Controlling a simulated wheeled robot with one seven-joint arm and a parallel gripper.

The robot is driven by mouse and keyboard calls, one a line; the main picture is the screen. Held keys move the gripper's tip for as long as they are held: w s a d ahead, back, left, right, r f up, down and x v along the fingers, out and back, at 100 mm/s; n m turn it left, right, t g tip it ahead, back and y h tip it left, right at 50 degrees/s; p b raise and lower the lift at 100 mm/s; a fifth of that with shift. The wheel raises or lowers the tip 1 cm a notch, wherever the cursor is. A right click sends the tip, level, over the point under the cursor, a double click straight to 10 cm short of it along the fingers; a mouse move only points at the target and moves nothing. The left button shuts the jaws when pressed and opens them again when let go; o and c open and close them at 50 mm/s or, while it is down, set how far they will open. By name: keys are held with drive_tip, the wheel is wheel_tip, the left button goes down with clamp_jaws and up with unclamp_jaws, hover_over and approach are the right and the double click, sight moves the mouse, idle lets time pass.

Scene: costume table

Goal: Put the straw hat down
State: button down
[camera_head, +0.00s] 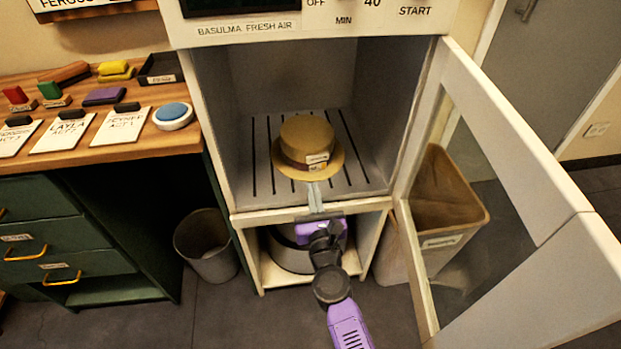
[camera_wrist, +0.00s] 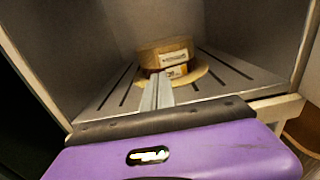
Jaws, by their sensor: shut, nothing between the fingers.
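The straw hat (camera_head: 307,138) is tan with a dark band and white tags. It sits upright on the slatted floor of the open cabinet (camera_head: 262,170). In the wrist view the hat (camera_wrist: 168,52) is straight ahead, past my fingertips. My gripper (camera_head: 315,190) is shut, its fingers together and pointing at the hat's near brim. In the wrist view the fingers (camera_wrist: 158,85) overlap the near brim; I cannot tell whether they touch it. The part of the brim behind the fingers is hidden.
The cabinet's glass door (camera_head: 575,205) stands open at the right. A brown bin (camera_head: 450,200) is behind it. A grey bin (camera_head: 205,250) stands at the left. A wooden counter (camera_head: 190,137) at the left holds name cards and colored blocks. The slatted floor around the hat is clear.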

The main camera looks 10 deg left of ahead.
drive_tip(key=v, duration=0.4)
drive_tip(key=shift+s+p, duration=0.35)
drive_tip(key=shift+p, duration=0.05)
